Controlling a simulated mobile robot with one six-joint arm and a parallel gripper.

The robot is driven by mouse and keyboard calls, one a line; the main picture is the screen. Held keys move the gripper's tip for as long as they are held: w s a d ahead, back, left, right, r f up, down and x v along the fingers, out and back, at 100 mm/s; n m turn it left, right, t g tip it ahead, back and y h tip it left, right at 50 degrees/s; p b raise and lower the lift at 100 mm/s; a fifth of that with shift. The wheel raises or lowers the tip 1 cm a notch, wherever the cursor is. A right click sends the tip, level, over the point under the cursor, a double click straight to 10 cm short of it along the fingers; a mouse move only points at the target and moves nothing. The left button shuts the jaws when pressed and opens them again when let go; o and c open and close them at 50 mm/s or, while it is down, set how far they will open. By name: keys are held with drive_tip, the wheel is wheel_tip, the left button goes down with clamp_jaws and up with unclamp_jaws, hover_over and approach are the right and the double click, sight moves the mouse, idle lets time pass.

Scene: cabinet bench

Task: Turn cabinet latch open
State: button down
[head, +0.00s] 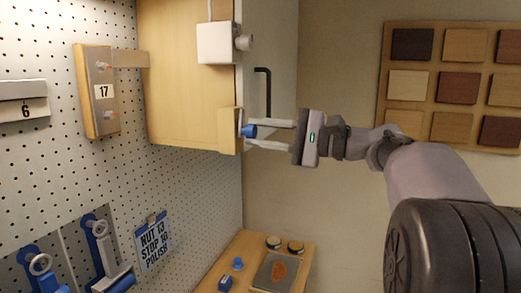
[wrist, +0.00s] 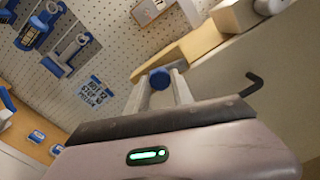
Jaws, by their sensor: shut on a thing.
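The wooden cabinet (head: 188,75) hangs at the upper middle of the head view, with a pale door face on its right side. The latch is a blue knob (head: 249,131) on a wooden block (head: 229,131) at the cabinet's lower front corner. The knob also shows in the wrist view (wrist: 159,79), between the fingers. My gripper (head: 266,133) comes in from the right, its two pale fingers on either side of the knob, shut on it. The finger contact is small and partly hidden.
A black bar handle (head: 264,90) stands out from the door just above my gripper. A white box with a round knob (head: 216,43) sits higher on the cabinet edge. Pegboard with hung tools (head: 100,245) fills the left. A wooden bench (head: 242,250) with small items is below.

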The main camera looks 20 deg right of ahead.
drive_tip(key=shift+n+b, duration=1.05)
drive_tip(key=shift+n, duration=0.45)
drive_tip(key=c, duration=1.1)
unclamp_jaws()
drive_tip(key=shift+d, duration=0.1)
drive_tip(key=v, duration=1.7)
